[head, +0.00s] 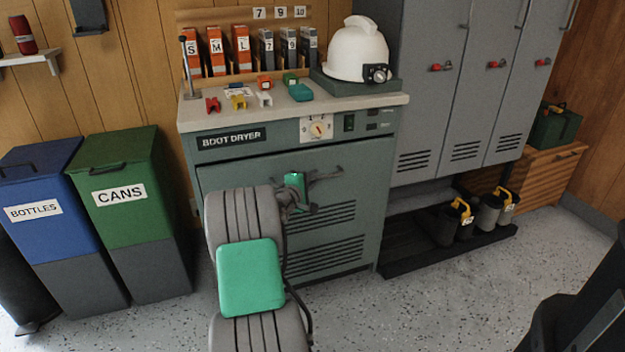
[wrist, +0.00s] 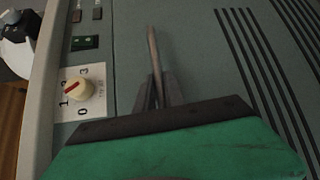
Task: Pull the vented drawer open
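The vented drawer (head: 330,247) is the grey-green front of the boot dryer, with two groups of dark slots. It looks flush with the cabinet. Its bar handle (head: 330,175) sticks out near the upper middle, and it also shows in the wrist view (wrist: 154,48). My gripper (head: 304,194) is at the left part of this handle. In the wrist view my two fingers (wrist: 160,92) stand close together with the bar between them, and they look closed on it. My arm hides the drawer's lower left part.
A dial (head: 317,128) sits above the drawer. Blue (head: 35,210) and green (head: 125,195) bins stand left, grey lockers (head: 430,100) right. The floor (head: 400,305) before the dryer is clear.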

